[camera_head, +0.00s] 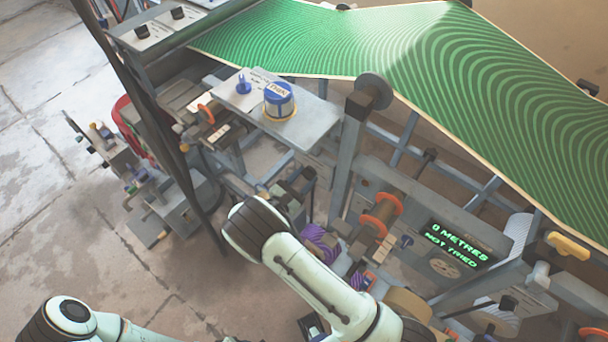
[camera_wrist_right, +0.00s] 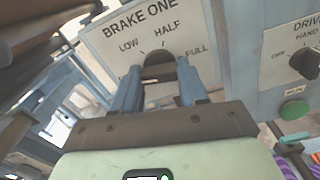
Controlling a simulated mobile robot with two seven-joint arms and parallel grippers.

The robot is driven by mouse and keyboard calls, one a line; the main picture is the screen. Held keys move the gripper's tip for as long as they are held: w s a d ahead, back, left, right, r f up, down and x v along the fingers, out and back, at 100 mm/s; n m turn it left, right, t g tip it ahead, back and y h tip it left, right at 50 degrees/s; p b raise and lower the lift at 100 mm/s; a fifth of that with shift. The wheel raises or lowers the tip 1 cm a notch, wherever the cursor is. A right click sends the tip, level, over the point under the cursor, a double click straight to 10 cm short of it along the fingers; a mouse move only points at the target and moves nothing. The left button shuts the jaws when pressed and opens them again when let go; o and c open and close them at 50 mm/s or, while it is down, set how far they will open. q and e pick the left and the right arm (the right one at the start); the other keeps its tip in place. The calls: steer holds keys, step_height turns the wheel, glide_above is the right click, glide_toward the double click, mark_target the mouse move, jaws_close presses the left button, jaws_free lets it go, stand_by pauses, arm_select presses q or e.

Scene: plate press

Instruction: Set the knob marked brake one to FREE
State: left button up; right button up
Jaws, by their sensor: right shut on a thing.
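The brake one knob (camera_wrist_right: 160,66) is dark and round-topped, on a pale plate (camera_wrist_right: 118,42) lettered BRAKE ONE in the right wrist view. LOW, HALF and FULL can be read around it. No FREE label can be read; my gripper covers the lower part of the plate. Which mark the knob points at is not clear. My right gripper (camera_wrist_right: 156,84) has one finger on each side of the knob and is shut on it. In the head view my right arm reaches in from the bottom, and its gripper is not clearly seen. My left gripper is out of view.
Right of the plate are a DRIVE panel with a dark knob (camera_wrist_right: 305,64) and a green button (camera_wrist_right: 294,110). In the head view, a display (camera_head: 456,243) reads 0 METRES, NOT TRIED. Green patterned sheet (camera_head: 330,40) spans the top. A blue-capped jar (camera_head: 279,101) stands on a grey shelf.

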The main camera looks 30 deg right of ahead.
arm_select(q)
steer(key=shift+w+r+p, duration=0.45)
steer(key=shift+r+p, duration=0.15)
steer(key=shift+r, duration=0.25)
arm_select(e)
steer(key=shift+n, duration=1.2)
steer(key=o, duration=1.1)
steer(key=shift+c, duration=0.2)
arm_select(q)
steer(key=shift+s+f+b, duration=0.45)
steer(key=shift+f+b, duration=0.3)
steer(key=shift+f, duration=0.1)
arm_select(e)
steer(key=v, duration=1.3)
steer(key=shift+s+a, duration=0.2)
steer(key=shift+a, duration=0.05)
steer(key=shift+f, duration=0.1)
